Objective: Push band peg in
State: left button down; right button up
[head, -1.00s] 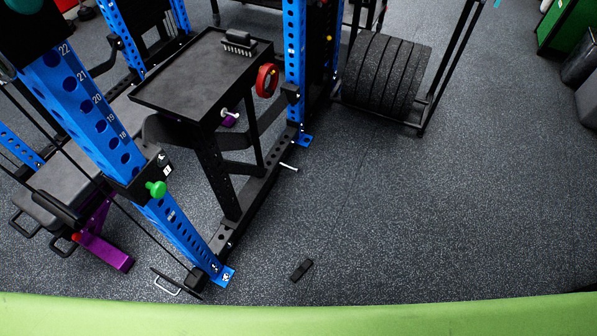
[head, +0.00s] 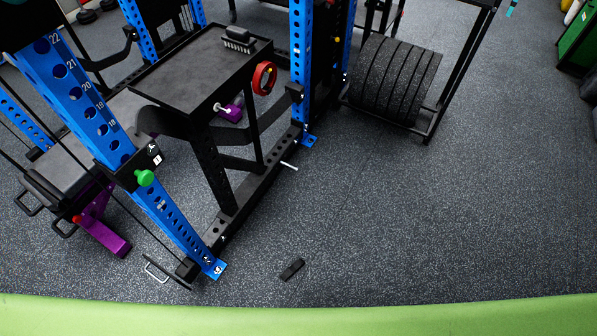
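A short silver peg (head: 289,166) sticks out sideways from the black base beam (head: 262,184) of the blue and black rack, near the foot of the far upright (head: 302,70). It looks like a band peg; how deep it sits in the beam I cannot tell. Another light-coloured pin (head: 219,106) shows under the front edge of the black tray, beside a purple part. A green knob (head: 145,178) is on the near blue upright (head: 100,115). Neither of my grippers is in view.
The black tray (head: 190,75) on the rack carries a black brush (head: 238,39). A red ring (head: 264,78) hangs at its right side. Black weight plates (head: 385,80) stand on a rack behind. A small black object (head: 291,269) lies on the floor. The floor at right is clear.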

aim_at(296, 169)
jog(key=l+z, duration=0.3)
jog(key=l, duration=0.2)
jog(key=i+l+z, duration=0.1)
jog(key=l+z, duration=0.2)
jog(key=l, duration=0.15)
jog(key=i+l+z, duration=0.1)
jog(key=l+z, duration=0.15)
jog(key=l, duration=0.2)
